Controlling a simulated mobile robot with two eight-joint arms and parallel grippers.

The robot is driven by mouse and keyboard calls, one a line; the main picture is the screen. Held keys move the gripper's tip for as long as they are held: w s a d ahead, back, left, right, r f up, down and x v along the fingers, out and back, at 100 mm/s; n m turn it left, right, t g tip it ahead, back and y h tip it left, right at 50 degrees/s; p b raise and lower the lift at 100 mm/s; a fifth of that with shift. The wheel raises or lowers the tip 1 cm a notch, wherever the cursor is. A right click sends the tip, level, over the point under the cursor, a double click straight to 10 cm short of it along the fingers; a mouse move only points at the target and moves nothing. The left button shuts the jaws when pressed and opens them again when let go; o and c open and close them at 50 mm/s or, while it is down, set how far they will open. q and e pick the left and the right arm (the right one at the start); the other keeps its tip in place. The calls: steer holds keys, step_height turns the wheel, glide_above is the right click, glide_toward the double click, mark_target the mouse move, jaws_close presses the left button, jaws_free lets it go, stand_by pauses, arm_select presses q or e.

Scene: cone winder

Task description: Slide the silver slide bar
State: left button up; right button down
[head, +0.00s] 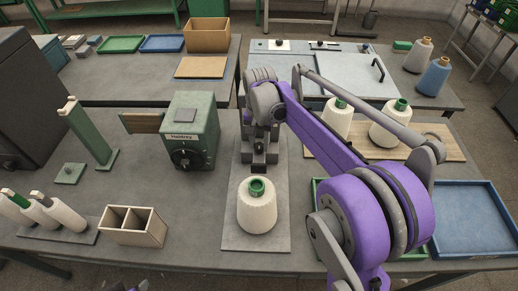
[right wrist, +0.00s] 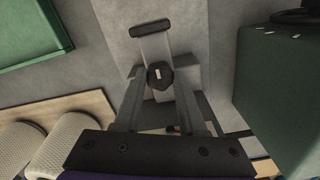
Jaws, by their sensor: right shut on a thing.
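The silver slide bar (right wrist: 154,48) shows in the right wrist view as a pale flat bar with a dark crosspiece at its far end and a dark knob (right wrist: 160,75) nearer me. My right gripper (right wrist: 161,92) is shut on the slide bar at the knob, one finger on each side. In the head view my right gripper (head: 261,130) reaches down onto the grey stand behind the middle cone, and my arm hides most of the bar. A small part of my left gripper (head: 126,287) shows at the bottom edge, too little to tell its jaws.
A white cone (head: 257,208) stands on a grey plate in front of the stand. A green machine box (head: 190,132) is close on the left. Two cones (head: 389,125) stand on a wooden board at right. A blue tray (head: 478,222) lies at far right.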

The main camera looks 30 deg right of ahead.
mark_target(259, 145)
steer(key=shift+w+d, duration=0.1)
steer(key=shift+w, duration=0.05)
steer(key=c, duration=0.9)
jaws_free()
steer(key=o, duration=0.4)
steer(key=shift+w, duration=0.1)
steer(key=shift+r, duration=0.15)
step_height(259, 145, up, 11)
steer(key=shift+f+p, duration=0.2)
steer(key=shift+p, duration=0.2)
steer(key=shift+f, duration=0.1)
